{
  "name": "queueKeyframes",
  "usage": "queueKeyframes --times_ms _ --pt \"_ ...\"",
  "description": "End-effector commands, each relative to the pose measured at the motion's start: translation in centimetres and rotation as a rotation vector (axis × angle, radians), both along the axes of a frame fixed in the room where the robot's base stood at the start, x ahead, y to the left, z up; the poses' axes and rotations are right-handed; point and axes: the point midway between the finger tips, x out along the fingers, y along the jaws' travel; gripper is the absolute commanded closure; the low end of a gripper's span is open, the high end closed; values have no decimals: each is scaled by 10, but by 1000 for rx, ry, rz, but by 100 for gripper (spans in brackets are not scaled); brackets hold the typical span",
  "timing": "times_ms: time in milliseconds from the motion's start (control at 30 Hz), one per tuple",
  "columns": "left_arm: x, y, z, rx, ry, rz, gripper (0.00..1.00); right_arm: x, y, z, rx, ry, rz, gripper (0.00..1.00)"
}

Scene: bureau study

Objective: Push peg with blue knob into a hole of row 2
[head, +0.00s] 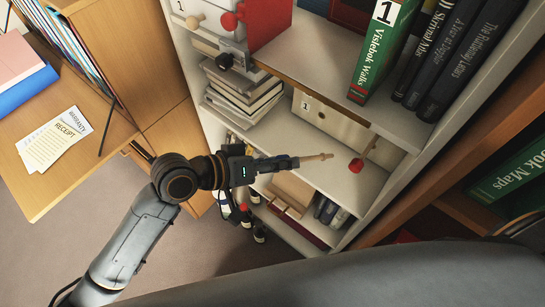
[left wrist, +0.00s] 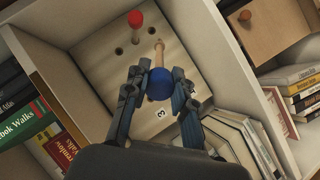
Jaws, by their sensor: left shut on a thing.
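A wooden peg with a blue knob (left wrist: 160,88) is between the fingers of my left gripper (head: 296,162). The fingers close on its knob end in the left wrist view (left wrist: 160,72). Its bare wooden shaft (head: 318,157) points toward the pale peg board (head: 322,116) on the shelf. In the head view, its tip seems short of the board. The board also shows in the left wrist view (left wrist: 95,58), with dark holes and numbers along one edge. A peg with a red knob (head: 355,166) is in the board. Some holes are hidden by my gripper.
The bookcase side panel (head: 390,190) bounds the compartment on the right. A wooden desk (head: 95,140) with papers (head: 52,138) is at left.

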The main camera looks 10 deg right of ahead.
Motion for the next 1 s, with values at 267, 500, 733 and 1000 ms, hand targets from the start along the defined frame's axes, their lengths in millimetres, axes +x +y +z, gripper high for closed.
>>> queueKeyframes --times_ms 267,500,733,1000 --pt "22 -16 -13 -353 128 245 100 1 -23 -13 -27 -1 -4 25" --pt "41 5 -42 -514 110 485 100 1 -27 -17 -33 -1 -6 25" --pt "47 7 -46 -540 93 526 100 1 -21 -17 -26 -1 -5 25" --pt "58 -8 -46 -539 92 523 100 0 -9 -14 -11 0 -4 25"
